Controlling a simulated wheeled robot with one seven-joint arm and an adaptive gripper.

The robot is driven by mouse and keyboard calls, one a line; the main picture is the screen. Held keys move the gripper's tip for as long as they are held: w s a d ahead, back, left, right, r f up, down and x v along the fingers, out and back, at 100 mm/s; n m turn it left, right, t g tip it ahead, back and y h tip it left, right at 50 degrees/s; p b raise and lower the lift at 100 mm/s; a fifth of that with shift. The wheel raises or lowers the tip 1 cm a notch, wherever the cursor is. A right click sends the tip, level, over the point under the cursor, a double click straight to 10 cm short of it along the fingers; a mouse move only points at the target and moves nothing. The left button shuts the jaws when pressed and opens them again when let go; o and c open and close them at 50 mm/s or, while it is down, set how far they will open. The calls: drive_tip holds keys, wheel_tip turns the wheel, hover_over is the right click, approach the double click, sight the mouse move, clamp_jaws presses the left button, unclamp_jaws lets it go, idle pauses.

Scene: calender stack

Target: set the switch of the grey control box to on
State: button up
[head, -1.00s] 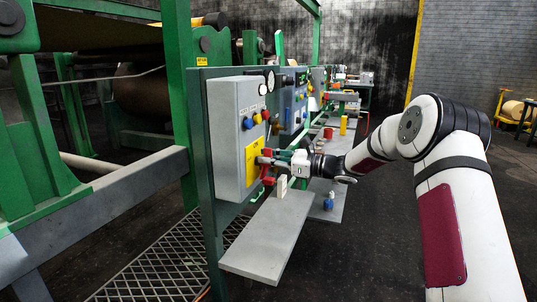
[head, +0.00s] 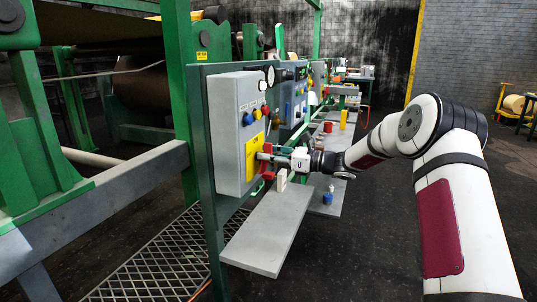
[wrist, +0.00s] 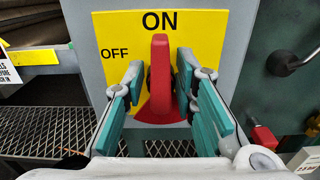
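The grey control box (head: 228,120) hangs on the green frame at the middle left of the head view. It carries a yellow plate (wrist: 105,25) marked ON at the top and OFF at the left. The red switch handle (wrist: 160,70) stands upright in the wrist view, its tip just below ON; it also shows in the head view (head: 267,162). My gripper (wrist: 160,75) is open, with one teal-padded finger on each side of the handle. The right fingertip is very close to the handle; contact is unclear. A gap shows at the left finger.
A grey shelf (head: 262,235) lies below the box, with a small pale block (head: 281,181) standing on it. Blue, red and yellow buttons (head: 256,114) sit higher on the box. A second panel (head: 291,100) is behind. Dark floor is free at the right.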

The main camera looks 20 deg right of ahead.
drive_tip(key=shift+r, duration=0.1)
drive_tip(key=shift+s+d, duration=0.1)
drive_tip(key=shift+d, duration=0.2)
drive_tip(key=v, duration=1.1)
drive_tip(key=shift+s, duration=0.15)
drive_tip(key=shift+d, duration=0.15)
